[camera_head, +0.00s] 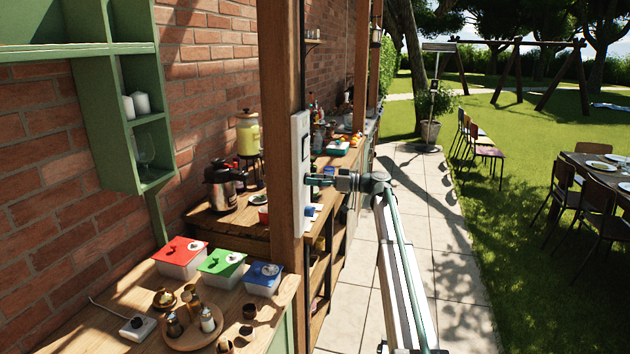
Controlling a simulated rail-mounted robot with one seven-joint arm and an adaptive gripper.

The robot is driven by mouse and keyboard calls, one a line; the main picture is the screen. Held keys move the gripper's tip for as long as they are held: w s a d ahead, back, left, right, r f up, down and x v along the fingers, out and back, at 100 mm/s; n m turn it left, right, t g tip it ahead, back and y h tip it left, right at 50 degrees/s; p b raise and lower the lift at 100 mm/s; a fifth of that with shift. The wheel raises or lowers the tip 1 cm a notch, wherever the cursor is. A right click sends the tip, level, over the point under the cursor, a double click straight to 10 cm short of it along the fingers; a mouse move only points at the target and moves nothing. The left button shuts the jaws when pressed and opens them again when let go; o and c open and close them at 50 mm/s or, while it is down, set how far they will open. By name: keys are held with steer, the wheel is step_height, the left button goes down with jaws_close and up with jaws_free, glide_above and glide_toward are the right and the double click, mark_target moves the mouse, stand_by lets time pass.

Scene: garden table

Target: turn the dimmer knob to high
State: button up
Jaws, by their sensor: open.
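A white wall panel (299,192) is fixed upright on the wooden post in the middle of the view. It is seen at a steep angle. A dark fitting (305,148) shows on its upper part. I cannot make out the dimmer knob or its setting; it may be hidden at my gripper. My gripper (311,180) is open and points left at the panel's middle. Its fingertips are very close to the panel face. I cannot tell whether they touch it or sit around the knob.
The wooden post (283,95) stands between two counters. The near counter (95,315) holds lidded boxes and a tray (194,332) of small jars. A kettle (222,186) and a yellow drink dispenser (248,135) stand behind. The paved path (350,310) is clear.

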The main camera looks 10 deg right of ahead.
steer(key=c, duration=1.1)
steer(key=shift+c, duration=0.2)
steer(key=shift+m+b, duration=0.3)
steer(key=shift+b, duration=0.15)
steer(key=shift+s+m+t+b, duration=0.1)
steer(key=shift+m+t+b, duration=0.55)
steer(key=shift+m, duration=3.45)
steer(key=shift+m+t+b, duration=0.15)
steer(key=shift+m+b, duration=0.95)
steer(key=shift+m, duration=3)
steer(key=o, duration=1.1)
